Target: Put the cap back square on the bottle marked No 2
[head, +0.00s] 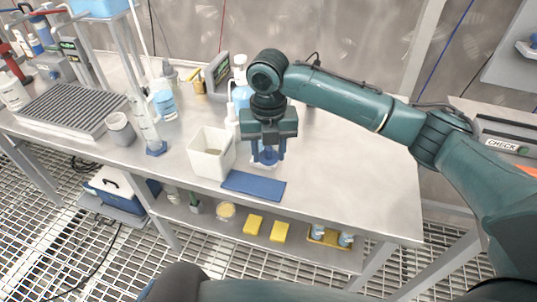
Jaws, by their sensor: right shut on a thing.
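My right gripper (267,155) points straight down over the front of the steel bench, right of the white square bin. It is shut on a small pale thing (264,164) low between its blue fingertips, close to the bench top. The fingers hide most of it, so I cannot tell whether it is the cap or a bottle. A bottle with blue contents (242,95) stands behind the gripper, partly hidden by my arm. Another blue-and-clear bottle (165,102) stands further left. I cannot read a No 2 mark on any bottle. My left gripper is not in view.
The white square bin (212,153) stands just left of my gripper, and a blue mat (253,186) lies in front. A measuring cylinder (146,127), a grey cup (120,129) and a ribbed rack (72,111) stand left. The bench's right side (365,170) is clear.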

